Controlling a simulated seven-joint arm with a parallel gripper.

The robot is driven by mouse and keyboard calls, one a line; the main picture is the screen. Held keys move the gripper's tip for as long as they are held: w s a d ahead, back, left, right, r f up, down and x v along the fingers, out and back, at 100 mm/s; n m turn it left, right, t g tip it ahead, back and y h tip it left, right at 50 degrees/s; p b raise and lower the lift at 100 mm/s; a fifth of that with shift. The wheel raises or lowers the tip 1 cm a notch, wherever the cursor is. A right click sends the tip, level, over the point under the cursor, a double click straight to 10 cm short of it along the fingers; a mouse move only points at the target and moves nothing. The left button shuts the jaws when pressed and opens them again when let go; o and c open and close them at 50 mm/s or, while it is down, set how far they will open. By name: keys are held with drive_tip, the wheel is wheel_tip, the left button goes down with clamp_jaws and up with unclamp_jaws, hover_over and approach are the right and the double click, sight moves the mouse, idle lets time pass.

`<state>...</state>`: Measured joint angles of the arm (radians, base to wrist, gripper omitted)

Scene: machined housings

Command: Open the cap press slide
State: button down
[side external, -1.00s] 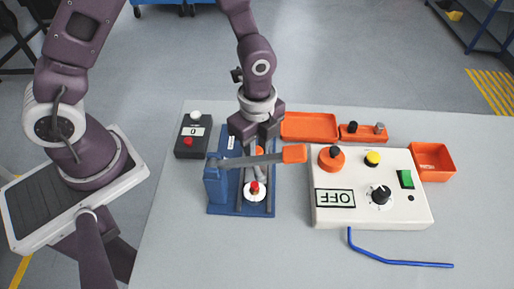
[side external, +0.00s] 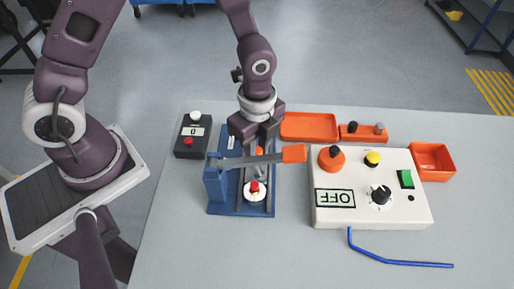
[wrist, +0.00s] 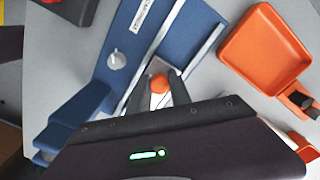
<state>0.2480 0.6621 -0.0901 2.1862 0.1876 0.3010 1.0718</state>
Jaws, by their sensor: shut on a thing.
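The cap press has a blue base (side external: 222,209) with a rail along it, a grey lever (side external: 248,160) and an orange lever grip (side external: 294,153). My gripper (side external: 259,151) is low over the far part of the base, behind the lever. In the wrist view my gripper (wrist: 159,88) is shut on an orange knob (wrist: 159,82), with a finger on each side. The slide under the knob is mostly hidden by my gripper and the lever. A white round part with a red top (side external: 254,188) sits at the near end of the base.
A white control box (side external: 410,212) with an OFF label stands right of the press. A black counter box (side external: 184,147) stands left. An orange tray (side external: 309,126) lies behind, an orange bin (side external: 433,161) at far right. A blue rod (side external: 400,262) lies in front.

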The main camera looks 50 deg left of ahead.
drive_tip(key=w+a, duration=0.3)
drive_tip(key=w, duration=0.1)
drive_tip(key=w+a, duration=0.3)
drive_tip(key=a, duration=0.1)
drive_tip(key=shift+w+a, duration=0.2)
drive_tip(key=shift+w, duration=0.15)
drive_tip(key=c, duration=1.2)
unclamp_jaws()
drive_tip(key=shift+s, duration=0.1)
drive_tip(key=shift+r, duration=0.15)
wheel_tip(320, 180, up, 7)
drive_tip(key=shift+f, duration=0.1)
